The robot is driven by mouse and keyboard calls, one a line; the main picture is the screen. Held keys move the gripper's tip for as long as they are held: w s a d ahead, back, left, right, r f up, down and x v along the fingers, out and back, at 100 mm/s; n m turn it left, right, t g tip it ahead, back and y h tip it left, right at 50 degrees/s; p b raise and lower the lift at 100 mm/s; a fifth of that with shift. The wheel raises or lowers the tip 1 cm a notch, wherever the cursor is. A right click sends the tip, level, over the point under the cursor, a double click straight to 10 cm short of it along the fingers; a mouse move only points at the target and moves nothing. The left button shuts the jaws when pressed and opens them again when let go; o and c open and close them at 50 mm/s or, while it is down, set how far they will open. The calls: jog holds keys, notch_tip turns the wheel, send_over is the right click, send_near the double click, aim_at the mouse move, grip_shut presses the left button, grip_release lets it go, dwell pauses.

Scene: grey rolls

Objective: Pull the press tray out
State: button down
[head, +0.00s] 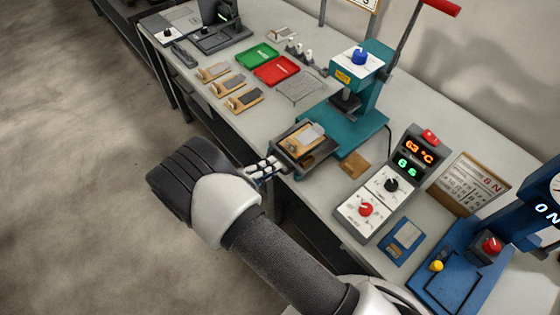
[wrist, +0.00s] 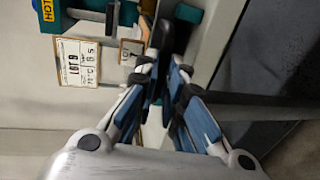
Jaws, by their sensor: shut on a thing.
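The press tray (head: 318,158) is a dark, shallow tray at the front of the teal press (head: 372,82), near the bench's front edge. It stands out from beneath the press head. A wooden carrier (head: 300,141) with a grey piece on it lies in the tray. My gripper (head: 277,163) is at the tray's front side and shut on it, apparently at its handle. The handle is mostly hidden by the fingers. In the wrist view the fingers (wrist: 166,75) are close together around a dark, narrow part.
A control box (head: 388,185) with lit displays stands right of the tray, and a blue machine (head: 470,262) farther right. Several wooden carriers (head: 243,100), a green tray (head: 258,56) and a red tray (head: 277,71) lie to the left. Open floor is before the bench.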

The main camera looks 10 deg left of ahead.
jog(key=shift+s+a, duration=0.3)
jog(key=shift+s, duration=0.1)
jog(key=c, duration=1.7)
grip_release()
jog(key=v, duration=1.2)
